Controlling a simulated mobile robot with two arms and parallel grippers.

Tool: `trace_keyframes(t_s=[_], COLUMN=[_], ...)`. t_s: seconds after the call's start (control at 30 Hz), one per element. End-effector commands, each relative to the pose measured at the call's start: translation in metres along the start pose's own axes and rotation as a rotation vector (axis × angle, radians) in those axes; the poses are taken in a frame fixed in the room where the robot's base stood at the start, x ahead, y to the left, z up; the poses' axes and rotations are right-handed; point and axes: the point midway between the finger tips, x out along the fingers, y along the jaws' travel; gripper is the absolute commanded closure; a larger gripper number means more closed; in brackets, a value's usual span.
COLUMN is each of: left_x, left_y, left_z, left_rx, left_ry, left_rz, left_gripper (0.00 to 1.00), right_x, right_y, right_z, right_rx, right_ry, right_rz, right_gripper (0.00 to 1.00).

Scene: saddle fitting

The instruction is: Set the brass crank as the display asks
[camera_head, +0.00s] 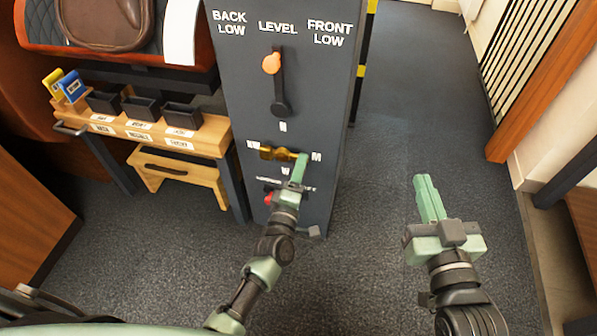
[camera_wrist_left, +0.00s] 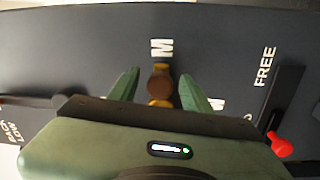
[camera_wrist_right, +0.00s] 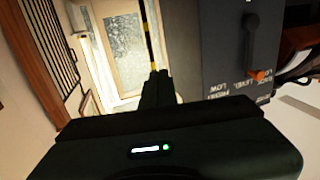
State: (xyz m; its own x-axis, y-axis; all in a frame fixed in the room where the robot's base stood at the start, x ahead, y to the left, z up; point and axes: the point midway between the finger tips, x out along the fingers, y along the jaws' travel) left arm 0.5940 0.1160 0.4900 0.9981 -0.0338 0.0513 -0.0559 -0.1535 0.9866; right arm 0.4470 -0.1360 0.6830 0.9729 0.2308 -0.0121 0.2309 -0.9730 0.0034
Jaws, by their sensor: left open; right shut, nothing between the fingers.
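The brass crank (camera_head: 275,153) is on the front of the dark panel (camera_head: 240,95), among white letters. Its brown knob also shows in the left wrist view (camera_wrist_left: 160,84), close to the letter M. My left gripper (camera_head: 302,160) is at the crank's right end. In the left wrist view its open fingers (camera_wrist_left: 160,88) stand on either side of the knob, with gaps visible. My right gripper (camera_head: 424,180) is shut and empty, in the air right of the panel; it also shows in the right wrist view (camera_wrist_right: 157,78). No lit display is readable in these views.
Above the crank is an orange-knobbed lever (camera_head: 272,64) under LEVEL. Below it a red knob (camera_head: 268,198) sits at the left, away from FREE. A wooden bench (camera_head: 215,135) with small black bins stands left. Open carpet (camera_head: 385,130) lies right.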

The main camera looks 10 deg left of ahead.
Motion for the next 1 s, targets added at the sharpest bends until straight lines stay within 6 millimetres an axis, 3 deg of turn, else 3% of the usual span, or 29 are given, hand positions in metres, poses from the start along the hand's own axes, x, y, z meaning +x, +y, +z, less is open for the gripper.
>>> trace_keyframes(t_s=[0.07,0.53,1.0], left_x=[-0.005,-0.071,-0.077], left_y=[0.0,0.0,0.0], left_z=[0.0,0.0,0.0], left_rx=[0.0,0.002,0.0], left_ry=[0.0,-0.002,0.0], left_rz=[-0.001,-0.002,0.0], left_gripper=[0.51,0.51,0.51], right_x=[0.0,-0.024,-0.028], right_y=[0.0,0.01,0.011], right_z=[0.002,0.07,0.077], right_rx=[0.0,-0.004,-0.003], right_ry=[-0.018,-0.378,-0.413], right_rz=[0.001,0.022,0.025], right_gripper=[1.0,1.0,1.0])
